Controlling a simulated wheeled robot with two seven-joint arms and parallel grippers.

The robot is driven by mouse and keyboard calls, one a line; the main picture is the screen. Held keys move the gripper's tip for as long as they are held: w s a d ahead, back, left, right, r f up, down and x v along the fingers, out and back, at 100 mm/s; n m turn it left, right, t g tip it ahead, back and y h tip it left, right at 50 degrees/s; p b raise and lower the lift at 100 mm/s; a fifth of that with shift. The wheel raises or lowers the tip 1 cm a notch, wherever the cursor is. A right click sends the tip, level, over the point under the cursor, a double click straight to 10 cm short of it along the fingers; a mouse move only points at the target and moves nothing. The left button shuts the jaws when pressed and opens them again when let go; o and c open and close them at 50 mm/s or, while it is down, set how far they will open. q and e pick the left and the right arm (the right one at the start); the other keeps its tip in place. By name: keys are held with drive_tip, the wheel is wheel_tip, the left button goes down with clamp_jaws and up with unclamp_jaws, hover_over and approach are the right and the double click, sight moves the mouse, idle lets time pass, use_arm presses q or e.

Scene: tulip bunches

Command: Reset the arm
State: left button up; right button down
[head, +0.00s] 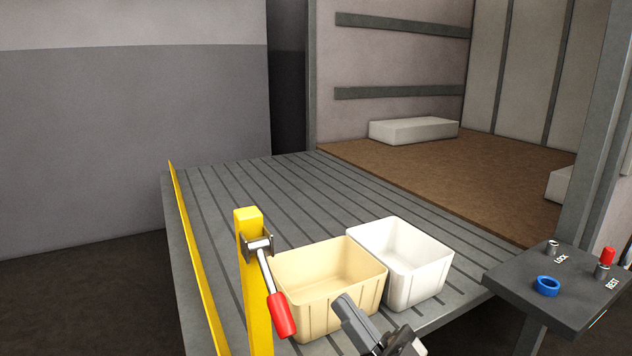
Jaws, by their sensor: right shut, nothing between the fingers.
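My right gripper (350,312) comes in at the bottom of the head view, in front of the cream bin (310,308). Its fingers are shut and nothing shows between them. It overlaps the bin's front wall in the picture; I cannot tell whether they touch. The rest of the right arm is mostly cut off by the bottom edge. My left gripper is not in view.
A white bin (418,280) stands beside the cream bin on the ribbed grey platform (240,190). Left is a yellow post (248,240) with a red-handled lever (280,312).

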drive_tip(key=s+d+f+m+g+h, duration=0.2)
drive_tip(key=s+d+f+h, duration=0.1)
drive_tip(key=f, duration=0.5)
drive_tip(key=s+d+f+m+g+h, duration=0.2)
drive_tip(key=s+d+f+h, duration=0.1)
drive_tip(key=s+f+h, duration=0.3)
drive_tip(key=s+d+f+m+g+h+p, duration=0.1)
drive_tip(key=s+d+f+m+g+h, duration=0.1)
drive_tip(key=f+h, duration=0.5)
wheel_tip(320, 180, down, 4)
drive_tip(key=s+d+m, duration=0.1)
drive_tip(key=s, duration=0.1)
drive_tip(key=shift+s+d+h, duration=0.2)
drive_tip(key=shift+s+h, duration=0.1)
drive_tip(key=shift+s, duration=0.05)
